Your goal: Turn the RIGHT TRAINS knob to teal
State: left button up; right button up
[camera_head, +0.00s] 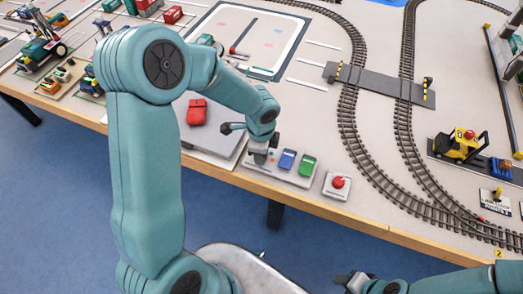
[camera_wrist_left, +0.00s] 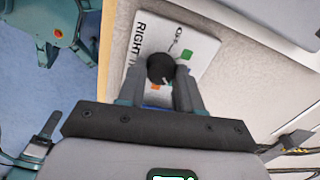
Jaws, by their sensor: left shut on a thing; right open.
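A round black knob (camera_wrist_left: 160,68) sits on a white panel (camera_wrist_left: 202,48) printed "RIGHT" and "OFF" in the left wrist view. A green mark (camera_wrist_left: 187,54) lies to the right of the knob, and an orange mark (camera_wrist_left: 154,87) lies below it. My left gripper (camera_head: 261,155) is shut on the knob, with one finger on each side. In the head view the gripper covers the knob. Where the knob points is hard to tell. My right gripper (camera_head: 345,279) is open and empty at the bottom of the head view, away from the panel.
A red button (camera_head: 338,182) is further right. A red object (camera_head: 197,112) lies to the left. Train tracks (camera_head: 349,110) and a yellow forklift (camera_head: 460,147) occupy the right side.

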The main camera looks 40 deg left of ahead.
pick_arm(q)
jog(key=o, duration=1)
jog(key=shift+o, duration=0.2)
notch_tip(320, 180, up, 16)
jog(key=p, duration=0.1)
jog(key=shift+s+d+r, duration=0.2)
jog(key=shift+s+r, duration=0.05)
jog(key=shift+s, duration=0.15)
